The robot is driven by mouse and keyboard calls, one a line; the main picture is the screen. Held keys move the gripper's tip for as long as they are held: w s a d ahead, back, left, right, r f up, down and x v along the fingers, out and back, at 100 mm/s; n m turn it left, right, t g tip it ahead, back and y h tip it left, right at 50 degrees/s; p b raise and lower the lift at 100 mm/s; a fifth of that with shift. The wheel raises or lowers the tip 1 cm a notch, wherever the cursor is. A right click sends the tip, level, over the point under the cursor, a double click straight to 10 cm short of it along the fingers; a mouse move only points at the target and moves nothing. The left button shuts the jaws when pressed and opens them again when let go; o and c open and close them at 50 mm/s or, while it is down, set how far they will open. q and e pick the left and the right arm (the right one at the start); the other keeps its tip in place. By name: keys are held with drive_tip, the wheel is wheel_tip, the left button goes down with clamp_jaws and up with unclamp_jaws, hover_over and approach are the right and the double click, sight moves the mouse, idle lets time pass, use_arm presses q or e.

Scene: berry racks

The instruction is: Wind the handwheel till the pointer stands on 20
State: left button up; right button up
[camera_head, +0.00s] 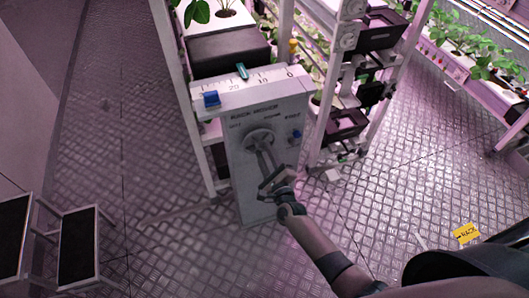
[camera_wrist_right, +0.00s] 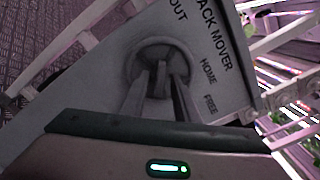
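The handwheel (camera_head: 259,135) is a small round grey knob on the front of a grey cabinet (camera_head: 250,185) marked RACK MOVER. It also shows in the right wrist view (camera_wrist_right: 160,53). My right gripper (camera_head: 261,146) reaches up to it from below. In the wrist view its two fingers (camera_wrist_right: 160,85) lie on either side of the knob's middle bar and appear shut on it; the fingertips partly hide the knob. The green pointer (camera_head: 242,70) stands over the white scale (camera_head: 270,75) on the cabinet top, near the 20 and toward the 10; the exact reading is too small to tell. My left gripper is not in view.
A blue block (camera_head: 211,99) sits at the scale's left end, and a small blue part (camera_head: 296,134) is on the cabinet front. Plant racks (camera_head: 176,75) stand behind. A step stool (camera_head: 78,245) is at lower left, a yellow tag (camera_head: 466,233) at right.

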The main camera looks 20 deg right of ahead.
clamp_jaws()
drive_tip(key=shift+n, duration=0.4)
